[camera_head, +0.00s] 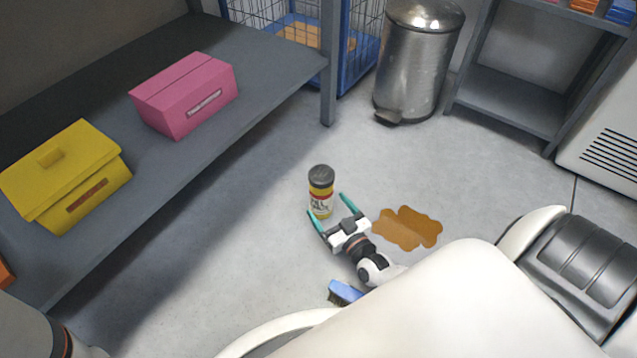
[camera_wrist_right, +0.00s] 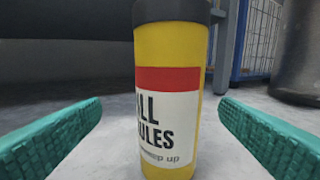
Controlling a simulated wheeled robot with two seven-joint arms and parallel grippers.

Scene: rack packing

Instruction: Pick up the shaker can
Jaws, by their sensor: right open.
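The shaker can (camera_head: 320,193) stands upright on the grey floor, yellow with a dark lid and a red and white label. In the right wrist view the can (camera_wrist_right: 167,60) fills the middle, its top and bottom cut off by the frame. My right gripper (camera_head: 326,205) is open, with its teal fingers pointing at the can. In the wrist view one finger is on each side of the can, with a gap on both sides. I cannot tell how far the fingertips reach past it. My left gripper is not in view.
A brown spill (camera_head: 408,228) lies right of my right gripper, and a blue brush (camera_head: 345,291) lies below it. A shelf (camera_head: 255,62) with a pink box (camera_head: 185,95) and yellow box (camera_head: 66,175) stands left. A metal bin (camera_head: 415,60) stands behind.

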